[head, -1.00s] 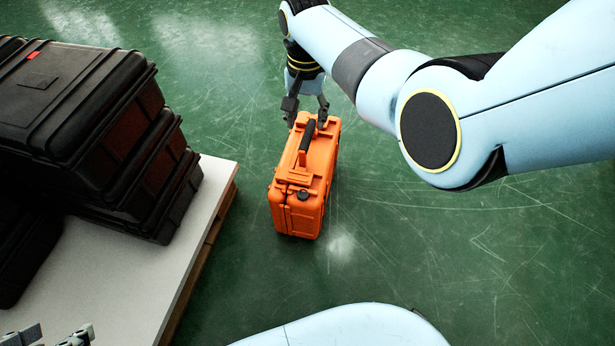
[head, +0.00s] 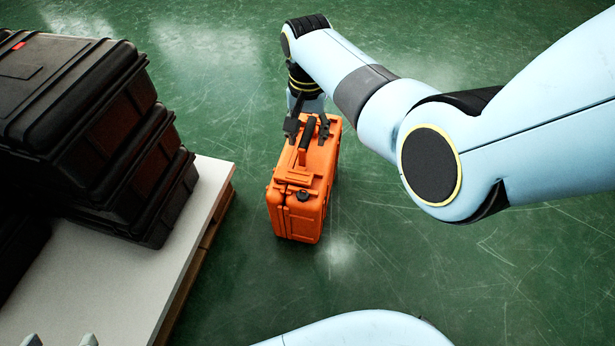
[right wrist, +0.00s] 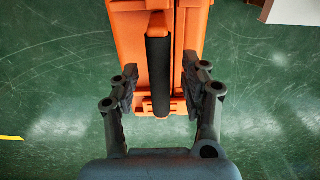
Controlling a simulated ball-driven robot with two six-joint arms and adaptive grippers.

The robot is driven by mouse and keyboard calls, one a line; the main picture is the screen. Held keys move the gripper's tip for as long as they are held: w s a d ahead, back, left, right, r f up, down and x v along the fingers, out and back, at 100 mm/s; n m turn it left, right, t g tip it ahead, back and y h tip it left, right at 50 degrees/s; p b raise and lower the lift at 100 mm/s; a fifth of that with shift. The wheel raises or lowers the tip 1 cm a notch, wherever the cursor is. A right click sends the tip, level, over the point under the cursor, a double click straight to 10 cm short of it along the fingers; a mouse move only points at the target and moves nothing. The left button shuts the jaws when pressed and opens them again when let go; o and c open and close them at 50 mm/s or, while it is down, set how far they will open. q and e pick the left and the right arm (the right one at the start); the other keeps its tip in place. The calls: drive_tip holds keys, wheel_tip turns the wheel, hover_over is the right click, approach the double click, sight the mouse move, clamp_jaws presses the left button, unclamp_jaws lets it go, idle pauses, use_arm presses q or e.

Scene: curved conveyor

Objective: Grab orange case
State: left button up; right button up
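The orange case (head: 305,190) stands upright on the green floor, with a black-gripped handle (head: 306,138) on top. In the right wrist view the case (right wrist: 190,45) fills the upper middle, its black handle grip (right wrist: 158,70) running between my fingers. My right gripper (head: 308,127) is at the far end of the case's top. It is open, one finger on each side of the handle (right wrist: 158,95), with a gap to the grip on both sides. Only the fingertips of my left gripper (head: 60,340) show at the bottom left edge; their tips are apart.
Several black cases (head: 75,100) are stacked on a white-topped pallet (head: 150,275) to the left of the orange case. A strip of bare floor (head: 235,240) separates the pallet from it. The floor to the right is clear.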

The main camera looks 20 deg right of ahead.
clamp_jaws()
drive_tip(key=shift+w+r, duration=0.1)
drive_tip(key=shift+r, duration=0.1)
idle(0.5)
